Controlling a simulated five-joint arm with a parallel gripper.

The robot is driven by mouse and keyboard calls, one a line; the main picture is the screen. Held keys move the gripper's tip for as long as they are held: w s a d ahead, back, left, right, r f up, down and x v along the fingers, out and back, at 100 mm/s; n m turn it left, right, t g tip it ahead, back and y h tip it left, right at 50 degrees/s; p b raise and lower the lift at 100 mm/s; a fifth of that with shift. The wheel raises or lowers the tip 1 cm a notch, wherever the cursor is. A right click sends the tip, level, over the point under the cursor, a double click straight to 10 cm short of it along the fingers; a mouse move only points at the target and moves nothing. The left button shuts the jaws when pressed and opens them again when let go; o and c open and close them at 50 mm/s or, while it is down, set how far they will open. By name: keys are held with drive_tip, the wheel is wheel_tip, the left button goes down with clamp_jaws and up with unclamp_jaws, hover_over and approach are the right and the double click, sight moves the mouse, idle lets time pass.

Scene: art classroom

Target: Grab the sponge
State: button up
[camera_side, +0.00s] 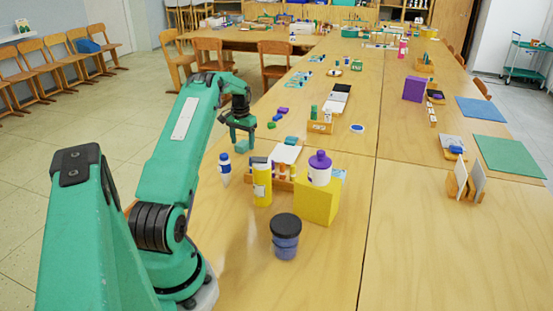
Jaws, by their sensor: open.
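My green arm reaches forward over the left edge of the near table. My gripper (241,138) points down with its jaws open, low over the table. A small teal block (244,146), which looks like the sponge, sits right at the fingertips. I cannot tell whether the fingers touch it, and they hide part of it. Another small teal piece (291,140) lies to the right, by a white sheet.
A white bottle with a blue cap (225,170), a yellow bottle (262,185), a yellow box (317,202) bearing a purple-capped bottle (319,169), and a dark-lidded jar (286,237) stand nearer. The table's front right is clear.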

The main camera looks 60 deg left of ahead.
sight(243, 143)
drive_tip(key=c, duration=1)
drive_tip(key=shift+c, duration=0.2)
drive_tip(key=shift+r, duration=0.15)
drive_tip(key=shift+r, duration=0.45)
wheel_tip(243, 143, up, 3)
drive_tip(key=w+d+r, duration=0.5)
drive_tip(key=d+r, duration=0.1)
drive_tip(key=d, duration=0.4)
drive_tip(key=shift+d+r, duration=0.3)
drive_tip(key=shift+r, duration=0.1)
